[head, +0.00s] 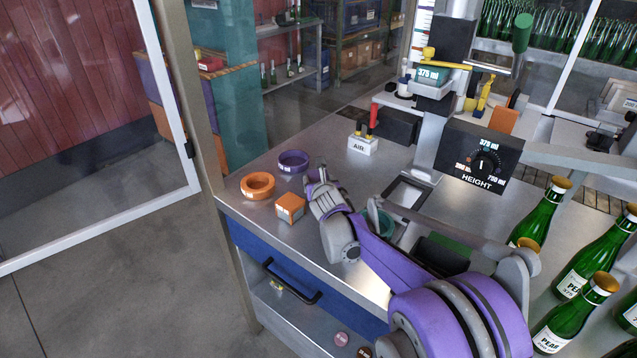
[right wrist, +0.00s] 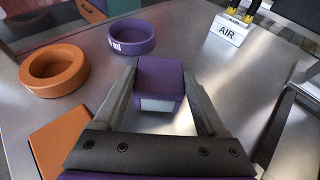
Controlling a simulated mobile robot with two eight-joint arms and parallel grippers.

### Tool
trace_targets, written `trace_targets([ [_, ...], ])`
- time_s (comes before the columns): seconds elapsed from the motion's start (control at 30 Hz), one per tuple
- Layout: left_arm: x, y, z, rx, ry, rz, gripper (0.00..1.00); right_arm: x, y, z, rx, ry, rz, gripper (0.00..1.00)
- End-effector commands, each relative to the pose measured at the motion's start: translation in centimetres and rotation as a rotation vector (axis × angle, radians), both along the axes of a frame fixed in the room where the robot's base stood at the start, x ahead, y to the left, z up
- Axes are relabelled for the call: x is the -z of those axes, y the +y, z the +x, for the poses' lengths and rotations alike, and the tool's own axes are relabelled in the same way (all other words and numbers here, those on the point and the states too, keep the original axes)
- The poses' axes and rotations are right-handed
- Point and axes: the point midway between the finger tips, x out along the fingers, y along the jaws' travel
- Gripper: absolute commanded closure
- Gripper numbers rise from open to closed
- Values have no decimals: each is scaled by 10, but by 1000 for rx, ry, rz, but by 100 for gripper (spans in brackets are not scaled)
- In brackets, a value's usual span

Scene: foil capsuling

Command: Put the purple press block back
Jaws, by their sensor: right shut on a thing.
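The purple press block (right wrist: 160,78) is a small cube with a pale label on its near face. It sits between the two fingers of my right gripper (right wrist: 159,88) in the right wrist view. In the head view my right gripper (head: 318,183) is over the steel worktop and mostly hides the block. The gripper is shut on it; I cannot tell whether the block touches the worktop. A purple ring (head: 293,161) lies just beyond, and an orange ring (head: 257,185) and an orange block (head: 290,207) lie to the left. My left gripper is not in view.
A white AIR box (head: 362,145) stands behind and to the right. A machine with a HEIGHT dial (head: 480,160) rises on the right. Green bottles (head: 570,310) stand at the lower right. The worktop's left edge is close to the orange pieces.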

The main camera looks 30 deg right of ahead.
Motion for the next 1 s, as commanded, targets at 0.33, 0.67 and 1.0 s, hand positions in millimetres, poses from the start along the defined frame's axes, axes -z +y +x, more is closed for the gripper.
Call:
trace_targets([
  [0.33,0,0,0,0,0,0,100,9,0,0,0,0,0,86],
  [0.67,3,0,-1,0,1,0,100,11,0,0,0,0,0,0],
  [1.0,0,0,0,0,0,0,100,5,3,-6,0,0,0,0],
])
